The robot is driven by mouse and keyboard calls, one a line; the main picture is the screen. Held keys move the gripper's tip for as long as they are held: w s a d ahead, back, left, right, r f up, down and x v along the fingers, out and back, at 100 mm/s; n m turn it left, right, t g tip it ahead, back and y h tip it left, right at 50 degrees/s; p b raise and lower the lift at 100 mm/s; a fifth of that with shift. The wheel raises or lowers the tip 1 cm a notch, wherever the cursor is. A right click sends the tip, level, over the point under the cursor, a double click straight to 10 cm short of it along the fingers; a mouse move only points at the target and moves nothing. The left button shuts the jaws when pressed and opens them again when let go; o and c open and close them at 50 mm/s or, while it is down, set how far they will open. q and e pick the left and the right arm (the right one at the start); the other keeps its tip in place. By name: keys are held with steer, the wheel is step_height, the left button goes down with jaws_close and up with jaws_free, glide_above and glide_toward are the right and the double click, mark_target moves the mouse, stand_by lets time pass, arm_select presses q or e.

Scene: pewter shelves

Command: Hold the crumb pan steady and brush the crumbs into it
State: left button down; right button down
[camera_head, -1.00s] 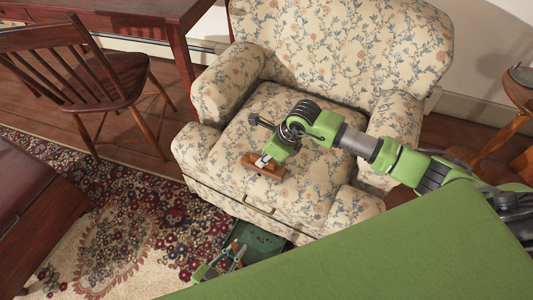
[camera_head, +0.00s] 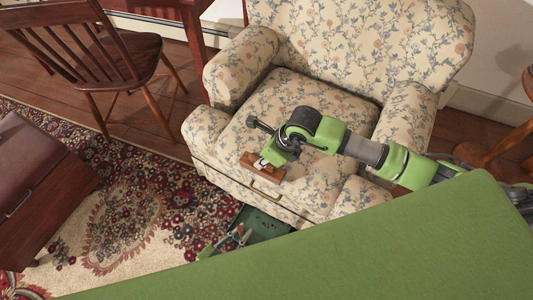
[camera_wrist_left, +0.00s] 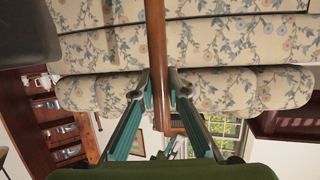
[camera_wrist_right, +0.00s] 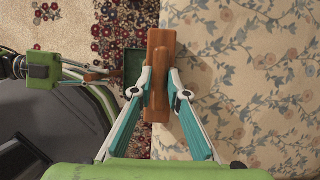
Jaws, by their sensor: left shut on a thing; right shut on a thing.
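The wooden brush (camera_head: 262,168) lies across the front of the armchair seat in the head view. My right gripper (camera_head: 263,161) is shut on it from above; the right wrist view shows both fingers around the brush (camera_wrist_right: 160,45). The green crumb pan (camera_head: 265,224) is low in front of the chair, below the seat edge. My left gripper (camera_head: 240,238) is shut on its wooden handle, which stands between the fingers in the left wrist view (camera_wrist_left: 157,60). A corner of the pan (camera_wrist_right: 133,66) shows beside the brush in the right wrist view. I cannot make out crumbs.
The floral armchair (camera_head: 350,50) has raised arms on both sides of the seat. A wooden chair (camera_head: 125,55) and a dark red ottoman (camera_head: 35,190) stand at the left. A patterned rug (camera_head: 135,210) covers the floor. My green body panel hides the lower right.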

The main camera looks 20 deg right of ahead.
steer(key=shift+s+a+f, duration=0.1)
steer(key=shift+s+a, duration=0.55)
step_height(320, 180, up, 8)
stand_by(0.4)
steer(key=shift+w, duration=0.1)
arm_select(q)
steer(key=c, duration=1.9)
jaws_free()
steer(key=shift+a, duration=0.1)
